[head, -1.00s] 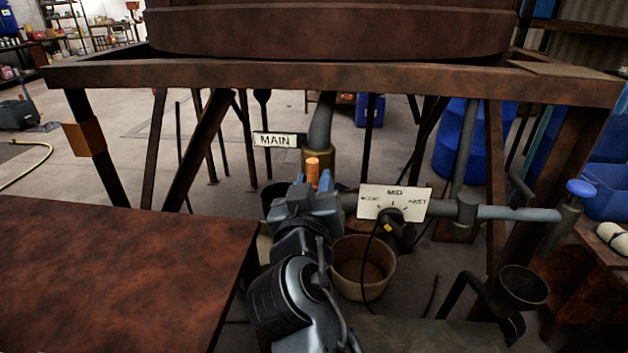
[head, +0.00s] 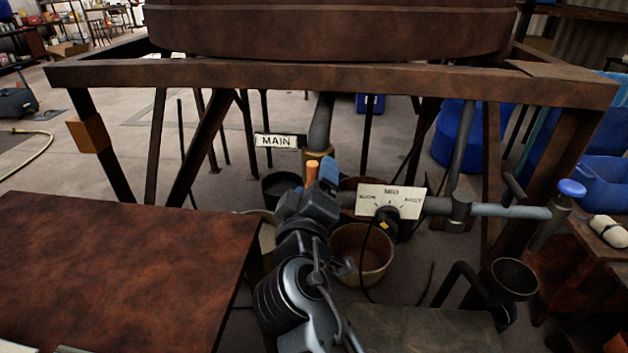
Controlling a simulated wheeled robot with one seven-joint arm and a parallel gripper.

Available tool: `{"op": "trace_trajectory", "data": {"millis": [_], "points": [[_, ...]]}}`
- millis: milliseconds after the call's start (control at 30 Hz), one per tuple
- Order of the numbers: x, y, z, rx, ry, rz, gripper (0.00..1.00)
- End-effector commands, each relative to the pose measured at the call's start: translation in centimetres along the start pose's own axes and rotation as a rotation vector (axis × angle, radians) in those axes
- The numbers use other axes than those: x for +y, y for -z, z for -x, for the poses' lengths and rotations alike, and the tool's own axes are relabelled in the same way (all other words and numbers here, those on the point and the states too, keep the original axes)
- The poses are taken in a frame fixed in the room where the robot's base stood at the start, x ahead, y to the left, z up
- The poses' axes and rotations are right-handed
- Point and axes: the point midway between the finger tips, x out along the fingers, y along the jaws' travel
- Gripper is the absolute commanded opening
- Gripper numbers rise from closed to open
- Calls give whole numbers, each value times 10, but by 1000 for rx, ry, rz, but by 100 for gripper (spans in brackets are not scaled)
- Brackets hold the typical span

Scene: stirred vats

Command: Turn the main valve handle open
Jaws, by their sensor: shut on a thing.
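The main valve's orange handle (head: 312,170) sticks up just below the white MAIN sign (head: 277,141), at the foot of a grey pipe (head: 320,122) with a brass-coloured collar. My gripper (head: 322,182) is at the handle in the middle of the head view and is shut on it. The blue-grey fingers are turned at a slant, and they hide the lower part of the handle and the valve body. Only the handle's upper end shows.
Right of my gripper is a white panel (head: 390,201) with a dark knob, on a horizontal pipe ending near a blue knob (head: 571,188). A tan bucket (head: 362,254) stands below. A rusty tabletop (head: 115,265) fills the left; a rusty frame beam (head: 330,80) crosses above.

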Motion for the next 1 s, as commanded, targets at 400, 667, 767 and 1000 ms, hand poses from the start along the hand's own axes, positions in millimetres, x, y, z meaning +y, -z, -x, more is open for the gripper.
{"op": "trace_trajectory", "data": {"millis": [400, 667, 767, 1000], "points": [[0, 0, 0, 1, -2, 45, 48], [0, 0, 0, 1, -2, 43, 89], [0, 0, 0, 1, -1, 41, 98], [0, 0, 1, 0, -1, 37, 98]]}}
